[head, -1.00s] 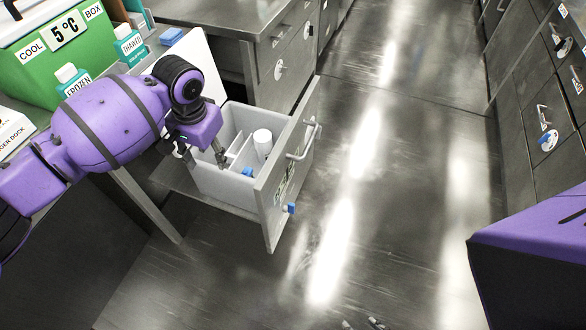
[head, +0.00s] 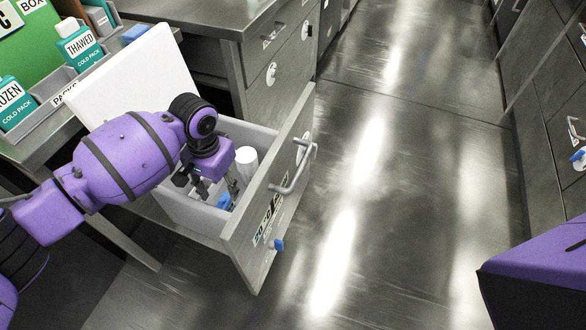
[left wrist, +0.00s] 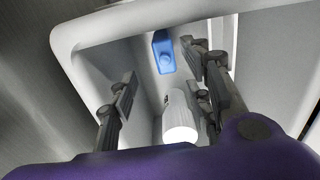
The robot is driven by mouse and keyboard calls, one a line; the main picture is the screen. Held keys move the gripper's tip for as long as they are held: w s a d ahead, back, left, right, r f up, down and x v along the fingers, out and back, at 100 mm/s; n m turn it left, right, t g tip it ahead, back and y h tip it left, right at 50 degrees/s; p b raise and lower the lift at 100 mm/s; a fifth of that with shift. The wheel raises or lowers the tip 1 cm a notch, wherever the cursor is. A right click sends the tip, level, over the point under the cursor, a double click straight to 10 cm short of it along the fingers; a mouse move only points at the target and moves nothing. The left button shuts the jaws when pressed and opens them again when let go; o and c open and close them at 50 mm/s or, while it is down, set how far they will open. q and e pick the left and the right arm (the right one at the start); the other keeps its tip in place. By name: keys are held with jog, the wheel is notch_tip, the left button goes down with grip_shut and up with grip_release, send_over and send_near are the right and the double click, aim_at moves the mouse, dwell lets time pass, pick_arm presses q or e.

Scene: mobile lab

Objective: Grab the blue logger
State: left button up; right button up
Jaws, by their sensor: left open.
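The blue logger (head: 224,201) lies in the pale bin inside the open drawer, partly hidden by my left gripper in the head view. In the left wrist view the blue logger (left wrist: 163,52) is a small blue block with a round raised spot, at the far end of the bin. My left gripper (head: 217,189) is open over the bin. In the left wrist view its fingers (left wrist: 160,72) are spread, with the logger beyond them and nothing held. My right gripper is not in view.
A white cylinder (head: 246,160) stands in the bin, near the fingers. The drawer front (head: 262,215) has a handle and a blue piece low on it. A white panel (head: 135,72) leans behind my arm. Cold packs (head: 80,42) stand on the left counter. The floor at right is clear.

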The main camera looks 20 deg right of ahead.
aim_at(223, 199)
pick_arm(q)
notch_tip(223, 199, down, 2)
jog(key=f, duration=0.1)
jog(key=f+b, duration=0.1)
jog(key=f, duration=0.1)
jog(key=f+b, duration=0.1)
jog(key=f, duration=0.1)
jog(key=shift+w+a, duration=0.2)
jog(key=shift+a, duration=0.1)
jog(key=shift+c, duration=0.6)
grip_shut()
